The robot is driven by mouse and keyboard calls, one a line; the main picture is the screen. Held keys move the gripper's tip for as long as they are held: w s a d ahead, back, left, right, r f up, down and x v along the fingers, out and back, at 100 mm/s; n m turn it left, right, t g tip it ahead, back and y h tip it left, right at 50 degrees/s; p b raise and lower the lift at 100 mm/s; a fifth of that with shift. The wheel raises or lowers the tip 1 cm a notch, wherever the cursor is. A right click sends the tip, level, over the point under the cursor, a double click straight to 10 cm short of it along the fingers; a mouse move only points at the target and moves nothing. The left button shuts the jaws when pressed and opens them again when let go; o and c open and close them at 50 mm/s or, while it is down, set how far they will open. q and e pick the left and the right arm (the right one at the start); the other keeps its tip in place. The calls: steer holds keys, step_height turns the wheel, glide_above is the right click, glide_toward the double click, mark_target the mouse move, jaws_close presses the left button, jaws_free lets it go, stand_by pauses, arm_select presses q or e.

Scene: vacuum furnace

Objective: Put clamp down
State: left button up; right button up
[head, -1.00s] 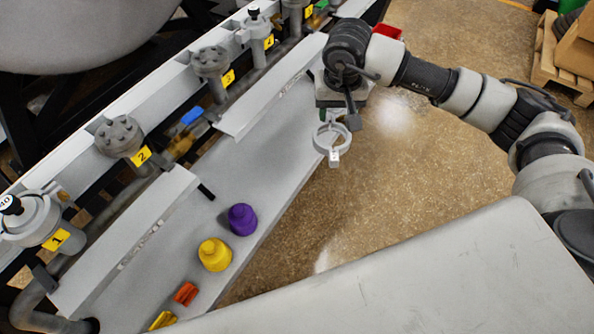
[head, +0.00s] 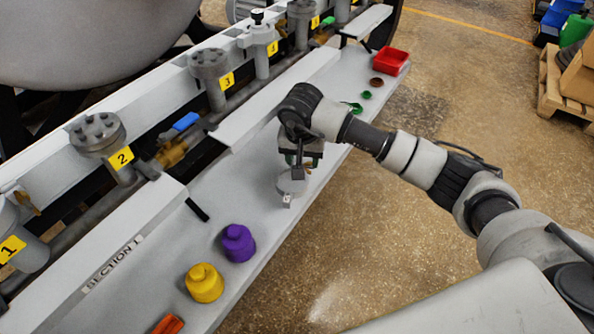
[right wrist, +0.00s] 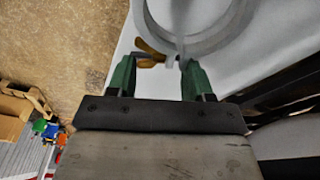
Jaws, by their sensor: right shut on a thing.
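The clamp is a pale grey ring (head: 291,186) below my right gripper (head: 300,163) in the head view, over the grey shelf (head: 225,203) near its front edge. Whether it touches the shelf I cannot tell. In the right wrist view, the green fingers of my right gripper (right wrist: 157,72) are shut on the closure of the clamp (right wrist: 208,42), where a brass wing nut (right wrist: 150,50) shows. The ring extends beyond the fingertips and is cut off by the top of the picture. My left gripper is not in view.
A red bin (head: 391,62) and small green and brown rings lie at the far end. Numbered valves and pipes line the left.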

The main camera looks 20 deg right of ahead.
steer(key=shift+w+a+f, duration=0.15)
steer(key=shift+a+f, duration=0.3)
steer(key=shift+a, duration=0.25)
step_height(320, 180, down, 4)
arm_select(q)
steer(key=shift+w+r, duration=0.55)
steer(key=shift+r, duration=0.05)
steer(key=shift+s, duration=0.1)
arm_select(e)
steer(key=shift+f, duration=0.1)
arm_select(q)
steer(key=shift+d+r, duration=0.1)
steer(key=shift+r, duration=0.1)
arm_select(e)
steer(key=o, duration=1)
steer(key=shift+c, duration=0.2)
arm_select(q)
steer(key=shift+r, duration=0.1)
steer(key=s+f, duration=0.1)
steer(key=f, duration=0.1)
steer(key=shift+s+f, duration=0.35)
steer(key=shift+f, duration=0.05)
arm_select(e)
steer(key=r, duration=0.5)
steer(key=s+r, duration=0.1)
steer(key=r, duration=0.1)
steer(key=shift+s+a+r, duration=0.1)
steer(key=shift+a+r, duration=0.2)
steer(key=shift+a, duration=0.05)
